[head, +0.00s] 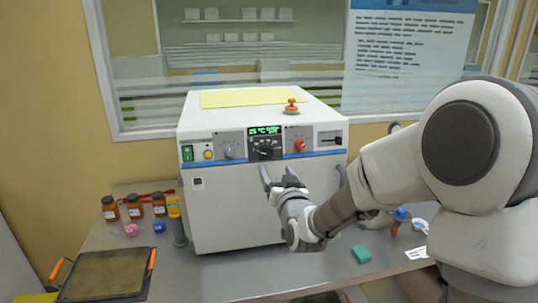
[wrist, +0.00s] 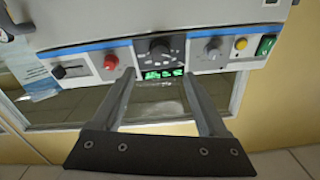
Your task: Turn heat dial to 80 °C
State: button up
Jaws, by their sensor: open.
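The heat dial (head: 265,149) is a black round knob on the front panel of a white machine (head: 235,205), under a small display (head: 265,131) with green digits. The digits include "°C", but the number is too blurred to read surely. My gripper (head: 278,177) is open and empty, in front of the machine and below the dial. In the upside-down wrist view the dial (wrist: 160,48) shows beyond and between the two fingers of my gripper (wrist: 160,74), apart from them. A dark panel with pale marks surrounds the dial.
A grey knob (head: 229,152) is left of the dial and a red knob (head: 299,145) right of it. A green switch (head: 187,153) and yellow button (head: 208,154) sit further left. Brown jars (head: 134,206) and a teal block (head: 361,254) stand on the grey table (head: 222,275).

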aim_at(267, 154)
jog(key=p+x, duration=0.1)
jog(key=x, duration=0.8)
jog(key=shift+w+p, duration=0.15)
jog(key=shift+p, duration=0.15)
jog(key=shift+c, duration=0.4)
grip_shut()
